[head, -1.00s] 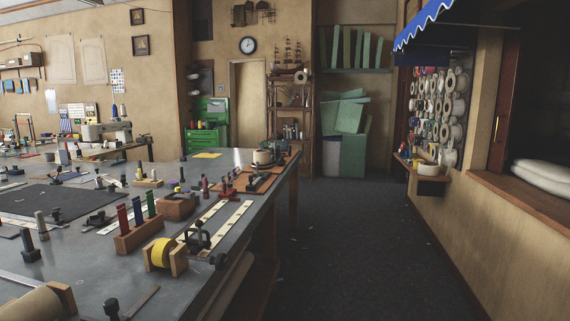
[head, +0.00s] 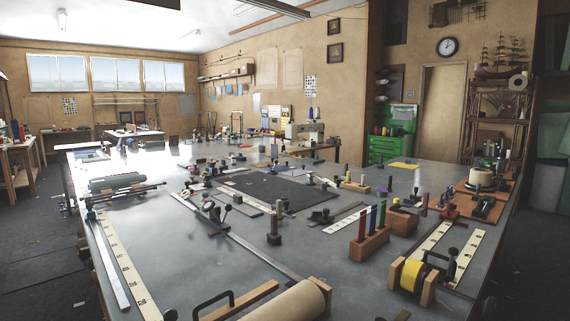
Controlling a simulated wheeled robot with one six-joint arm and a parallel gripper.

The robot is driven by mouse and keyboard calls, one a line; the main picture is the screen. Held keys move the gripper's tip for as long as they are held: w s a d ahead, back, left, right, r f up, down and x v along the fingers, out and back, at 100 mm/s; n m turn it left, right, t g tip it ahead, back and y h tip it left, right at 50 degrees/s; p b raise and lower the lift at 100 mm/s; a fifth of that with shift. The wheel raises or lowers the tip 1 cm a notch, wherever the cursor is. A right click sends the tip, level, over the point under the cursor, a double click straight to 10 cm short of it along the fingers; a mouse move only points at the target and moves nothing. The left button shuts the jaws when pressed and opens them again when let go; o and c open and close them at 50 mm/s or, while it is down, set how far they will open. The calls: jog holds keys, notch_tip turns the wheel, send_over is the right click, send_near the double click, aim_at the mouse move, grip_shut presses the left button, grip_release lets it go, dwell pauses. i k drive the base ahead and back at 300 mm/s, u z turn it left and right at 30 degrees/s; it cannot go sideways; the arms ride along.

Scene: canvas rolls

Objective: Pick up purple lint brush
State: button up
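I cannot pick out the purple lint brush with certainty. A small dark purple upright item (head: 389,185) stands on the grey worktable (head: 200,265), behind a wooden block (head: 369,243) that holds red, blue and green upright pieces. It is too small to tell whether it is the brush. My gripper is not in view.
The long worktable fills the foreground, crowded with clamps, rulers and a dark cutting mat (head: 275,192). A yellow tape roll (head: 412,275) and a large tan roll (head: 290,303) lie near its front edge. Open floor (head: 40,265) shows at the left.

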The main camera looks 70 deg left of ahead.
aim_at(380, 166)
jog(key=u, duration=0.65)
jog(key=i, duration=11.7)
jog(key=u, duration=1.1)
